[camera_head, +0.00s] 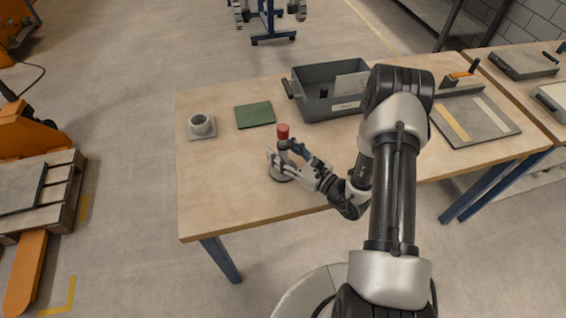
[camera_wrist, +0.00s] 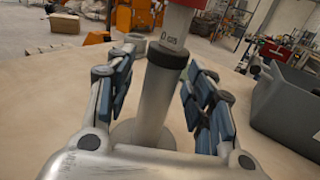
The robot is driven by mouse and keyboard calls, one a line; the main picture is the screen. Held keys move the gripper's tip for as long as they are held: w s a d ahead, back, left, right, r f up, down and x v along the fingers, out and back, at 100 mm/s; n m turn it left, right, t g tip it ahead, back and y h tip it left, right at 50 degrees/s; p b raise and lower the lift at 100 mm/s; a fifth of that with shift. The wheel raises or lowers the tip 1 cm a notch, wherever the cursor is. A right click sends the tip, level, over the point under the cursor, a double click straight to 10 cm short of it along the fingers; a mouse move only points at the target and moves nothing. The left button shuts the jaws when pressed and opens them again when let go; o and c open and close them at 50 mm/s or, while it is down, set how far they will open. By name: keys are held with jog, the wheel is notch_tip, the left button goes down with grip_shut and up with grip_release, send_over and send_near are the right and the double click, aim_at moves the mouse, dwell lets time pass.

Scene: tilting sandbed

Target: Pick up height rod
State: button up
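The height rod (camera_head: 283,132) stands upright on the wooden table, with a red top and a round grey base. In the wrist view its grey shaft (camera_wrist: 157,95) has a black collar, a silver band with small markings, and a red upper part cut off by the frame. My gripper (camera_head: 285,152) is at the rod, low over the table. In the wrist view the two fingers of my gripper (camera_wrist: 160,88) stand on either side of the shaft, with visible gaps. It is open, and the rod is between the fingers.
A grey bin (camera_head: 309,108) stands behind the rod. A green mat (camera_head: 255,115) and a grey socket on a square plate (camera_head: 201,126) lie to the left. A flat tray with a yellow strip (camera_head: 478,125) is at the right. The table's left front is clear.

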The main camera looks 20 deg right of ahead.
grip_shut()
dwell(0.4)
dwell(0.4)
